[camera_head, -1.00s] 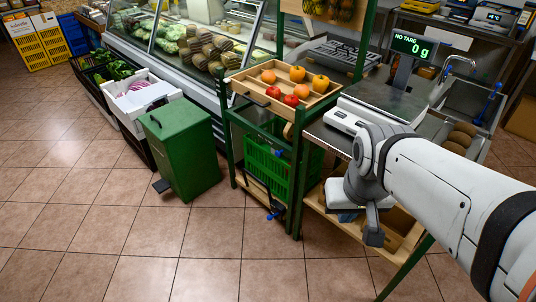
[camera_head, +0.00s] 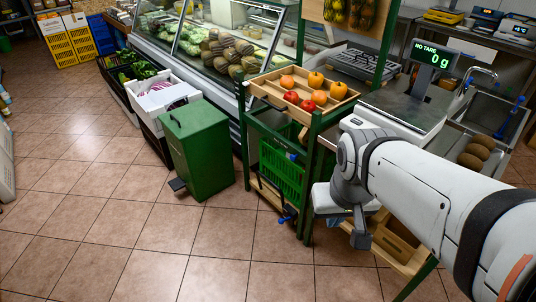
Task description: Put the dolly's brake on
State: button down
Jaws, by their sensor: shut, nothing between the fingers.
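A low wooden base (camera_head: 267,193) shows under the green crate (camera_head: 281,172) at the foot of the green produce stand. This looks like the dolly, partly hidden by the stand's legs. A small blue part with a dark wheel-like piece (camera_head: 287,217) sits at its front, near the floor; it may be the brake, but its position is too small to tell. My gripper (camera_head: 361,240) points down at the end of my arm, to the right of the blue part and apart from it in the picture. It looks shut and empty.
The green stand (camera_head: 313,165) carries a wooden tray (camera_head: 262,88) of tomatoes and orange fruit. A green pedal bin (camera_head: 203,150) stands to the left. A scale display (camera_head: 432,56) stands at the right. The tiled floor (camera_head: 150,240) in front is clear.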

aim_at(280, 220)
jog(key=z, duration=0.05)
jog(key=i, duration=1)
jog(key=u, duration=0.1)
